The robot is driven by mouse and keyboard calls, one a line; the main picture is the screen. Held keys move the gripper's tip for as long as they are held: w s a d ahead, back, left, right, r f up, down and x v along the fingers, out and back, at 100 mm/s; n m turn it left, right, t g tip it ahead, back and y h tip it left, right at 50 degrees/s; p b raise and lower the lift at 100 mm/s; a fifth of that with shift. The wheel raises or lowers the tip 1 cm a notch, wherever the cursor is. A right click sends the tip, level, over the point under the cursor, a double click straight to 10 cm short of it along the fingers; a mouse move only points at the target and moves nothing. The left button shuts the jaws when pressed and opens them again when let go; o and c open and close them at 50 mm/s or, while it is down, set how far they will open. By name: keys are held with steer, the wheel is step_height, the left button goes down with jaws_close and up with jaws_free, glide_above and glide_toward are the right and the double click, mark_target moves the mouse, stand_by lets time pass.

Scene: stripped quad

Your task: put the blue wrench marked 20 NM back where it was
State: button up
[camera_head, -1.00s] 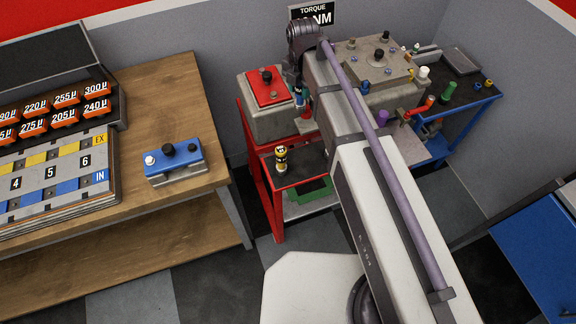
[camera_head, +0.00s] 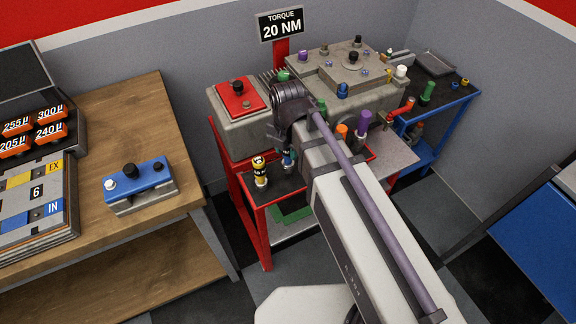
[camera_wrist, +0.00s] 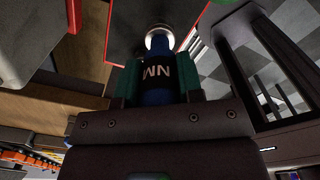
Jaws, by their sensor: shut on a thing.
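My gripper (camera_wrist: 160,82) is shut on a blue wrench (camera_wrist: 158,97) with white "NM" lettering. Its number is not readable, and its round metal end shows beyond the fingers. Only a little blue shows between the fingers there. My arm hides part of the cart top. Orange (camera_head: 342,131) and purple (camera_head: 364,119) handles stand to the right of my arm.
A "TORQUE 20 NM" sign (camera_head: 281,26) stands behind. A grey box with a red lid (camera_head: 240,97) and a large metal block (camera_head: 352,72) stand close behind my gripper. A wooden bench (camera_head: 150,85) is left; a blue cart (camera_head: 463,107) is right.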

mark_target(288, 157)
step_height(288, 157, down, 4)
steer(key=b, duration=0.4)
steer(key=shift+r+p, duration=0.3)
steer(key=shift+f, duration=0.25)
steer(key=o, duration=1)
steer(key=shift+r, duration=0.1)
step_height(288, 157, up, 13)
steer(key=p, duration=1.2)
steer(key=shift+f, duration=0.3)
